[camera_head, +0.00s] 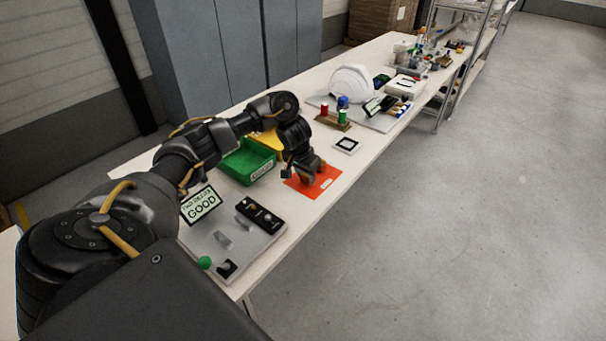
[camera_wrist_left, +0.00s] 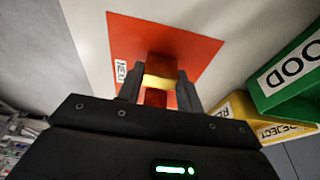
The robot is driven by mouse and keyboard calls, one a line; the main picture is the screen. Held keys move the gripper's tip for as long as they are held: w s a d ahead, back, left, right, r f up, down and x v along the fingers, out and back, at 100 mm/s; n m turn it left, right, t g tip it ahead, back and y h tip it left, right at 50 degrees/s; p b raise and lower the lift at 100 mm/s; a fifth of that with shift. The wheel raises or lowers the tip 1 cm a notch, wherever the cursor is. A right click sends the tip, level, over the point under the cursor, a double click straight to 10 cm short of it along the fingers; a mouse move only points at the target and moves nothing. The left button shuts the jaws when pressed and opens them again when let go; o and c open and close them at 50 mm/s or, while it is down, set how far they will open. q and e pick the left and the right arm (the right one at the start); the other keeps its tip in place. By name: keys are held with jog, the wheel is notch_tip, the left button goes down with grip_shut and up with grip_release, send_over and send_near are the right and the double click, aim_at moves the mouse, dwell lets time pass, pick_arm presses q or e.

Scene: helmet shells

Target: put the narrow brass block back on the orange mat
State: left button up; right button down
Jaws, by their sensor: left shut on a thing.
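The orange mat (camera_head: 314,182) lies on the table near its front edge, and it fills the upper middle of the left wrist view (camera_wrist_left: 203,50). My left gripper (camera_head: 305,178) points down over the mat. In the left wrist view its two fingers (camera_wrist_left: 160,86) are shut on the narrow brass block (camera_wrist_left: 158,82), a yellow bar across the gap. I cannot tell whether the block touches the mat. In the head view the gripper hides the block. My right gripper is not in view.
A green bin (camera_head: 246,162) and a yellow bin (camera_head: 268,141) stand beside the mat. A grey board with a GOOD sign (camera_head: 201,204) and a black box (camera_head: 260,215) is nearer. A white framed square (camera_head: 346,145), a bottle rack and a white helmet (camera_head: 352,84) are farther along.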

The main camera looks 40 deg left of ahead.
pick_arm(q)
jog(key=o, duration=1.1)
jog(key=shift+f, duration=0.15)
jog(key=p+v, duration=0.5)
jog(key=v, duration=0.7)
jog(key=shift+s+d+r, duration=0.1)
jog(key=shift+r, duration=0.1)
